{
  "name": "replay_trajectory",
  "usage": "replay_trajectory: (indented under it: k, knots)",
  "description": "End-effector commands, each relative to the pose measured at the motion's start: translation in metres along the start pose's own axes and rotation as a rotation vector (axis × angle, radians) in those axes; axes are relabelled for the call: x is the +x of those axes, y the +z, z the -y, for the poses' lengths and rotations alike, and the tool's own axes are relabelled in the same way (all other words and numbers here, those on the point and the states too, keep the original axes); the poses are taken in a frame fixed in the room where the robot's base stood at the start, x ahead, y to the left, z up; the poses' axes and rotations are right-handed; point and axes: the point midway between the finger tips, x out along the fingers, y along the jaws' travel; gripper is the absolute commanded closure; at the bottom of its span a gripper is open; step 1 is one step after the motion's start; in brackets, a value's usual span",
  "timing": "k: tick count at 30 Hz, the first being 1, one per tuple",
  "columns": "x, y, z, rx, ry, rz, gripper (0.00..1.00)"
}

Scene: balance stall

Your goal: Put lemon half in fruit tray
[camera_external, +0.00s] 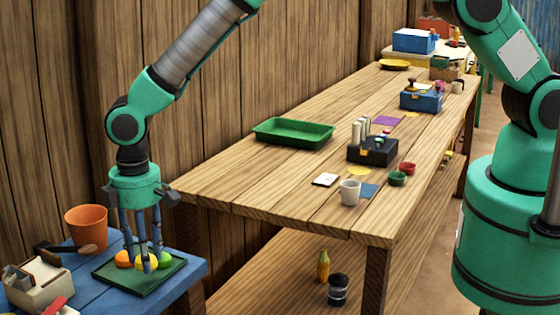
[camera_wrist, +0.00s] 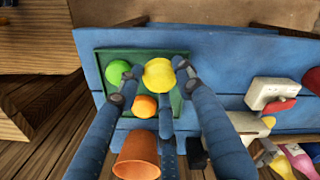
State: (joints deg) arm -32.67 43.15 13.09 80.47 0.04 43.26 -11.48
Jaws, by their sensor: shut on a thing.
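The yellow lemon half (camera_external: 146,261) is at the dark green tray (camera_external: 128,281) on the blue table. My gripper (camera_external: 146,250) points down over that tray, with its fingers shut on the lemon half. In the wrist view, the lemon half (camera_wrist: 159,73) shows round and yellow between the fingers of my gripper (camera_wrist: 149,84), over the tray (camera_wrist: 137,57). I cannot tell if it touches the tray. A green fruit (camera_wrist: 117,71) and an orange fruit (camera_wrist: 145,106) lie close beside it. Fingers partly hide the fruit in the external view.
An orange pot (camera_external: 86,228), a wooden-handled tool (camera_external: 72,249) and a cream box-like object (camera_external: 38,283) are near the tray. An empty green tray (camera_external: 293,133) sits on the long wooden table, with a black container (camera_external: 373,151) and small cups farther right.

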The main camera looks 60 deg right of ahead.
Motion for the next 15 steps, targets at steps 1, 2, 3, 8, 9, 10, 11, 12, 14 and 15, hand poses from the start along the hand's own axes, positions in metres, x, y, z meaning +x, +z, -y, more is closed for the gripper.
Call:
replay_trajectory:
  k: [1, 2, 3, 8, 9, 10, 11, 12, 14, 15]
  knots:
    - [0.001, -0.006, -0.001, 0.000, 0.000, 0.000, 0.84]
    - [0.001, -0.009, -0.002, 0.000, 0.000, 0.000, 0.84]
    - [0.002, -0.012, -0.003, 0.000, 0.000, 0.000, 0.84]
    - [0.002, -0.019, -0.004, 0.000, 0.000, 0.000, 0.84]
    - [0.001, -0.019, -0.004, 0.000, 0.000, 0.000, 0.84]
    - [0.001, -0.020, -0.004, 0.000, 0.000, 0.000, 0.84]
    - [0.001, -0.020, -0.004, 0.000, 0.000, 0.000, 0.84]
    - [0.001, -0.019, -0.004, 0.000, 0.000, 0.000, 0.84]
    - [0.001, -0.019, -0.004, 0.000, 0.000, 0.000, 0.84]
    - [0.002, -0.019, -0.004, 0.000, 0.000, 0.000, 0.84]
